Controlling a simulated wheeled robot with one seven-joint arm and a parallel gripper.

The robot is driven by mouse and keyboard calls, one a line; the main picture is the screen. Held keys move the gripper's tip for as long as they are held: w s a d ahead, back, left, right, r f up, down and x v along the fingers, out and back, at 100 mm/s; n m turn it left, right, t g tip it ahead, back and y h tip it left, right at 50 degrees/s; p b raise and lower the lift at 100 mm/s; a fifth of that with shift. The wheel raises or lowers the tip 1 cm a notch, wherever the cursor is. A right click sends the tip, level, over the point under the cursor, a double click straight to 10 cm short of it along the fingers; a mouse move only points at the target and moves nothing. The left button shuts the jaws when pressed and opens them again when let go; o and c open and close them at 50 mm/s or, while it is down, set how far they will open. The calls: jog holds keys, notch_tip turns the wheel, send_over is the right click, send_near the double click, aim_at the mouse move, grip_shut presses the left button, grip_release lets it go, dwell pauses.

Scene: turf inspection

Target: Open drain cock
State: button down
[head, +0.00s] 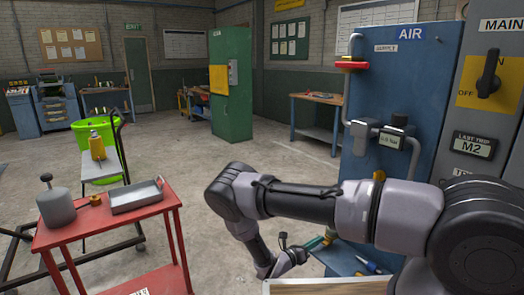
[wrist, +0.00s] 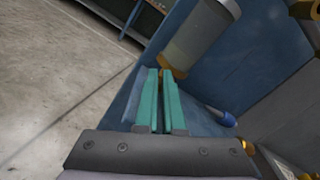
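In the wrist view a grey cylindrical bowl (wrist: 203,32) hangs on the blue panel, with the brass drain cock (wrist: 170,73) at its lower end. My gripper (wrist: 161,76) has two green fingers that point up at the cock. The fingers are close together, with a narrow gap, and a thin brass part shows between their tips. They appear closed on it, though the contact itself is partly hidden. In the head view my gripper (head: 318,243) is low in front of the blue AIR cabinet (head: 432,60), and my arm hides the bowl and cock.
A blue-handled tool (wrist: 222,117) lies right of the fingers. A red cart (head: 110,222) with a metal tray (head: 137,196) and a grey canister (head: 56,207) stands at left. A grey control panel (head: 485,90) is at right. Floor between cart and cabinet is clear.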

jog(key=shift+s+d+f, duration=0.1)
jog(key=shift+s+d, duration=0.1)
jog(key=shift+s, duration=0.15)
jog(key=shift+s+d+r, duration=0.3)
jog(key=shift+s+d, duration=0.15)
jog(key=shift+s, duration=0.05)
jog(key=shift+s+d, duration=0.1)
jog(key=shift+r, duration=0.4)
jog(key=shift+a, duration=0.35)
jog(key=v, duration=0.5)
jog(key=shift+a+r, duration=0.1)
jog(key=shift+a, duration=0.2)
